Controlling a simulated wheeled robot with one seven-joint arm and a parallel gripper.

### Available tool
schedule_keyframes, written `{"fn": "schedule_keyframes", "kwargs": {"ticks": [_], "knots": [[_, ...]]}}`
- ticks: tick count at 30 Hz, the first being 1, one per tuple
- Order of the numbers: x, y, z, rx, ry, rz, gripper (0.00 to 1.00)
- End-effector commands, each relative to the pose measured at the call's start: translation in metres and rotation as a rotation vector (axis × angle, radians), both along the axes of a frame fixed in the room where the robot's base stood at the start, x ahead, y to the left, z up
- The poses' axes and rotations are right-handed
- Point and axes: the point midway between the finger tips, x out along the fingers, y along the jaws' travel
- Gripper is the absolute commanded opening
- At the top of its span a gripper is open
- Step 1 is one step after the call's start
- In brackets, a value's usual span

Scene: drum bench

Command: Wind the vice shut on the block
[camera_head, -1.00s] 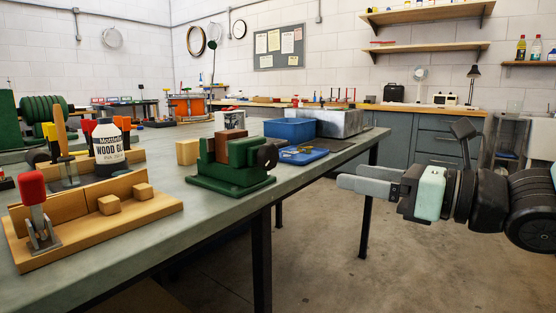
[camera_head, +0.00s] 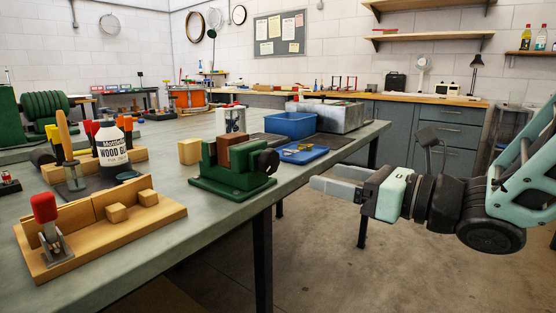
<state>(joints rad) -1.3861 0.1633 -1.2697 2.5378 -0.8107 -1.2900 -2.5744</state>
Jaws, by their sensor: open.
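The green vice (camera_head: 228,180) stands on the bench near its front edge, in the middle of the head view. A brown block (camera_head: 233,148) sits between its jaws; I cannot tell whether both jaws touch it. The vice's dark round handle (camera_head: 267,162) is on its right end, facing my arm. My gripper (camera_head: 338,180) is open and empty, to the right of the vice and past the bench edge, with its fingers pointing left toward the handle. A clear gap lies between the fingertips and the handle.
The bench (camera_head: 203,218) has a wooden jig with a red-handled clamp (camera_head: 45,208) at front left. A pale wooden block (camera_head: 190,151) stands behind the vice. A blue tray (camera_head: 303,154) and a blue bin (camera_head: 290,125) lie right of it. Open floor lies under my arm.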

Motion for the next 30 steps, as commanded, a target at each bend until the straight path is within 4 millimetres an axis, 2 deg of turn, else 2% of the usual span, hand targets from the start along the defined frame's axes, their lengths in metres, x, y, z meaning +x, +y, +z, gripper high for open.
{"fn": "schedule_keyframes", "kwargs": {"ticks": [5,7,14,27,30], "knots": [[0.005,0.005,-0.003,-0.007,0.007,0.004,0.67],[0.007,0.010,0.005,-0.009,0.002,0.005,0.67],[0.013,0.021,0.010,-0.012,-0.007,0.008,0.67],[0.023,0.027,0.001,-0.005,0.011,0.003,0.67],[0.037,0.049,-0.003,-0.001,0.004,0.010,0.67]]}}
